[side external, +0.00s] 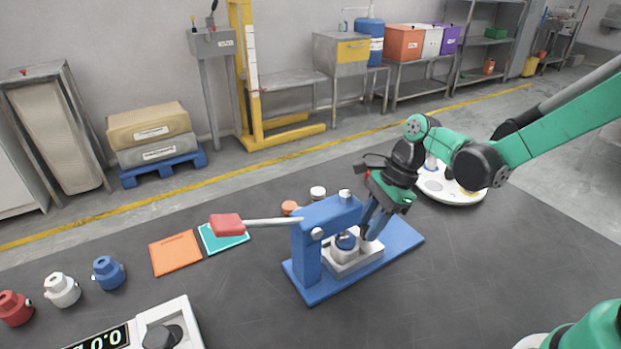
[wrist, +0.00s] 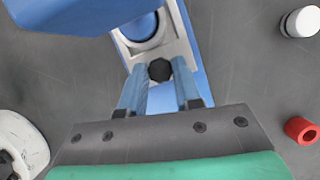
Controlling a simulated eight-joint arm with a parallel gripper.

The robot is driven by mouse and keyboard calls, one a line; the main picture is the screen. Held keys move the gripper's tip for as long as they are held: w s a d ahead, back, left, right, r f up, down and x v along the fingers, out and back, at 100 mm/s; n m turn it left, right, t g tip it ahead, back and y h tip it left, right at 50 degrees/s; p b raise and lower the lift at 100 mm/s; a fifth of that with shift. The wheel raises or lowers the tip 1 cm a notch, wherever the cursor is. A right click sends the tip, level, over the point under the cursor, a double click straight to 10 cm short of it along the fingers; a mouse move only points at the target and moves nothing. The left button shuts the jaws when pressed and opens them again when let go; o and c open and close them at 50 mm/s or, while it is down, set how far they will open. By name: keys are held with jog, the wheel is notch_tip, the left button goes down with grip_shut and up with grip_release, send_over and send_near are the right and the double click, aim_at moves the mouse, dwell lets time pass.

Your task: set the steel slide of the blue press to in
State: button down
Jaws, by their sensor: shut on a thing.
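The blue press (side external: 307,262) stands on its blue base plate, with a red-gripped lever reaching left. Its steel slide (side external: 352,265) lies on the base under the press head and carries a small blue and steel round part (side external: 345,240). In the wrist view the slide (wrist: 180,40) runs up beneath the blue head (wrist: 85,15), which hides part of it. My gripper (side external: 371,233) is at the slide's right end. In the wrist view its blue fingers (wrist: 159,82) are shut on the black knob (wrist: 159,69) at the slide's near end.
An orange mat (side external: 175,253) and a teal mat (side external: 223,238) lie left of the press. Red, white and blue pots (side external: 109,273) stand far left. A scale (side external: 180,310) is in front. A round white device (side external: 450,190) stands behind my gripper. Table right of the press is clear.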

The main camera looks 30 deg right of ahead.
jog(key=shift+a, duration=0.6)
jog(key=c, duration=0.6)
grip_release()
jog(key=shift+v, duration=2.85)
